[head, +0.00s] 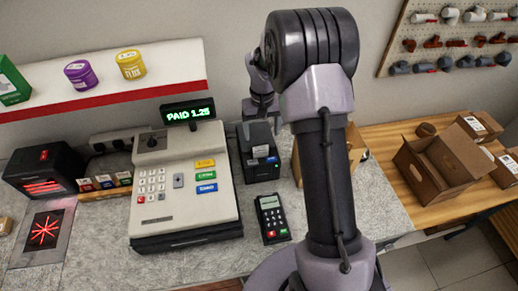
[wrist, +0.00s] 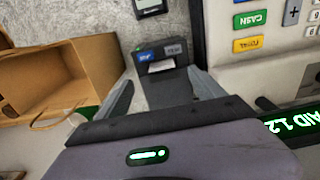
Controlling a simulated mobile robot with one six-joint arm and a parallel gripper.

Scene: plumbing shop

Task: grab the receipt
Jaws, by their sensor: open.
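The receipt (wrist: 161,66) shows in the wrist view as a small white slip at the dark receipt printer (wrist: 158,52). The printer (head: 258,152) stands on the counter right of the cash register in the head view, where I cannot clearly make out the slip. My gripper (wrist: 162,80) is open, with one finger on each side of the printer in the wrist view and the slip between them in the picture. I see nothing held. In the head view my gripper (head: 262,108) is above the back of the printer, partly hidden by my arm.
The cash register (head: 185,185) stands close left of the printer, its display (head: 188,112) reading PAID 1.25. A card terminal (head: 272,218) lies in front of the printer. A shelf (head: 110,85) runs behind.

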